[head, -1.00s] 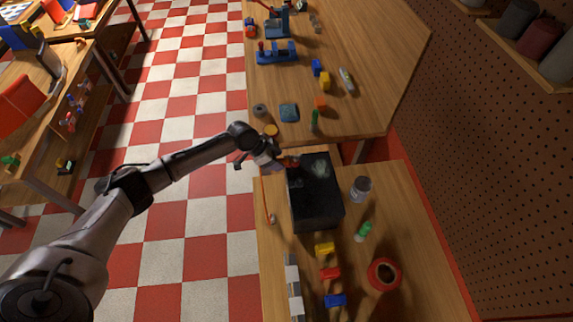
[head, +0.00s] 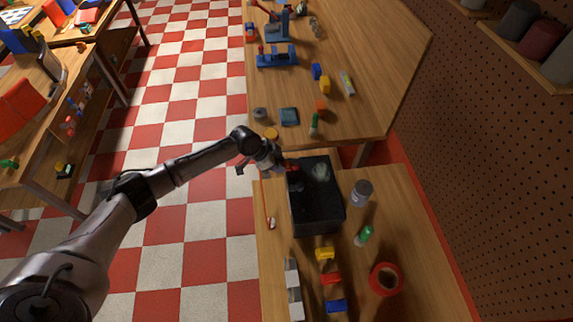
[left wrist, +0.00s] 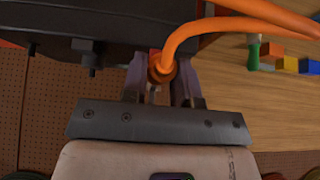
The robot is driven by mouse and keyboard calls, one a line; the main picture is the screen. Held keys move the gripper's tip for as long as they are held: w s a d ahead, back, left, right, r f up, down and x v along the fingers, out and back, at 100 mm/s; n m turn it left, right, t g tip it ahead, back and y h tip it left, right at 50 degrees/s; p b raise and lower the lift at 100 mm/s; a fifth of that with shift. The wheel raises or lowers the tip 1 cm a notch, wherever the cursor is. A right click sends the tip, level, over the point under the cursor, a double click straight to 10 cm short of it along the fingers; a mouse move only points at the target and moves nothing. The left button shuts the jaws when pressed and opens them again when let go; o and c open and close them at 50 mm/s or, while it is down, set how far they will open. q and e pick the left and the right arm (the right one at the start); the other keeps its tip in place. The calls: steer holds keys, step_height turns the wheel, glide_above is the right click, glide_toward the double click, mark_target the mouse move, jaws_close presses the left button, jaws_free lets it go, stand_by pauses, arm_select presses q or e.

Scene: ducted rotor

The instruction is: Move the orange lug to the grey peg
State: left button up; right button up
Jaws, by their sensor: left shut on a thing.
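My left gripper (left wrist: 161,88) is shut on the orange lug (left wrist: 162,68), at the end of a thick orange cable (left wrist: 235,24). In the head view my left gripper (head: 282,168) is at the far left edge of the black box (head: 320,215). The box's dark underside or side (left wrist: 50,35) fills the upper left of the left wrist view. A dark grey peg (left wrist: 89,58) sticks out of it, left of and apart from the lug. A reddish part shows close behind the lug; whether they touch I cannot tell. My right gripper is not in view.
A grey-lidded jar (head: 361,193), a green bottle (head: 364,235) and a red ring-shaped roll (head: 386,279) stand right of the box. Yellow, red and blue blocks (head: 330,280) lie in front. A second wooden table (head: 375,75) with small parts is behind.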

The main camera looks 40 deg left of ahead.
arm_select(q)
jaws_close()
steer(key=shift+a, duration=0.1)
steer(key=shift+s+a+p, duration=0.45)
steer(key=shift+s+a, duration=0.85)
steer(key=shift+r, duration=0.1)
steer(key=r+p, duration=0.1)
steer(key=r, duration=0.1)
steer(key=r+p, duration=0.1)
steer(key=shift+s+a+p, duration=0.3)
steer(key=shift+s+a, duration=0.05)
